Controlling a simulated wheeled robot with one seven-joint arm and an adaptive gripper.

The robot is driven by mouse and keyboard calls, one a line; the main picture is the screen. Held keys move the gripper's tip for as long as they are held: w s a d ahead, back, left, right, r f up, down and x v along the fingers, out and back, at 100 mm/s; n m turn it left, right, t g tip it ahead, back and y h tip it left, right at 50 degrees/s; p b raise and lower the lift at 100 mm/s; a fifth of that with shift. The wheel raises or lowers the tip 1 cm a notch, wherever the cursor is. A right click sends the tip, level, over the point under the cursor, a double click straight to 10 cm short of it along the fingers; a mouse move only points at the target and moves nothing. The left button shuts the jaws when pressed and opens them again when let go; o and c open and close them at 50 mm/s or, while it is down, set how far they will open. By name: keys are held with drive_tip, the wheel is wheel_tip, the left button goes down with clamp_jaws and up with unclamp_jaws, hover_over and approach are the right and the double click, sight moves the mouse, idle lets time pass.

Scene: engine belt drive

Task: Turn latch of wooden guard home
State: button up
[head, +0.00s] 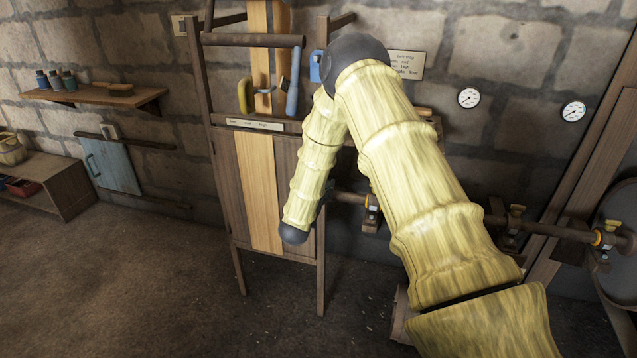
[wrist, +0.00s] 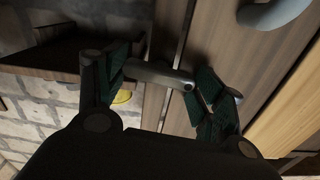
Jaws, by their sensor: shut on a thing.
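The wooden guard appears to be the upright plank panel (head: 285,185) with a pale stripe, in the middle of the head view. Its brown boards (wrist: 225,45) fill the upper right of the wrist view. The latch looks like a short grey metal lever (wrist: 158,75) at the boards' edge in the wrist view. My gripper (wrist: 170,78) has its dark fingers on either side of this lever and is shut on it. In the head view my gripper cannot be made out, and my yellow arm covers part of the area right of the panel.
A blue-grey rounded thing (wrist: 275,12) lies close to my gripper, upper right in the wrist view. A shaft (head: 555,230) with brackets runs along the wall at right. A shelf with bottles (head: 95,93) hangs at left. The floor at lower left (head: 120,270) is clear.

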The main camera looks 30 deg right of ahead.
drive_tip(key=shift+a+f+n, duration=0.1)
drive_tip(key=shift+f+n, duration=0.05)
drive_tip(key=shift+n, duration=0.45)
drive_tip(key=shift+s, duration=0.1)
drive_tip(key=o, duration=1.1)
drive_tip(key=shift+a, duration=0.1)
drive_tip(key=v, duration=1.1)
drive_tip(key=shift+s+a, duration=0.2)
drive_tip(key=shift+s, duration=0.1)
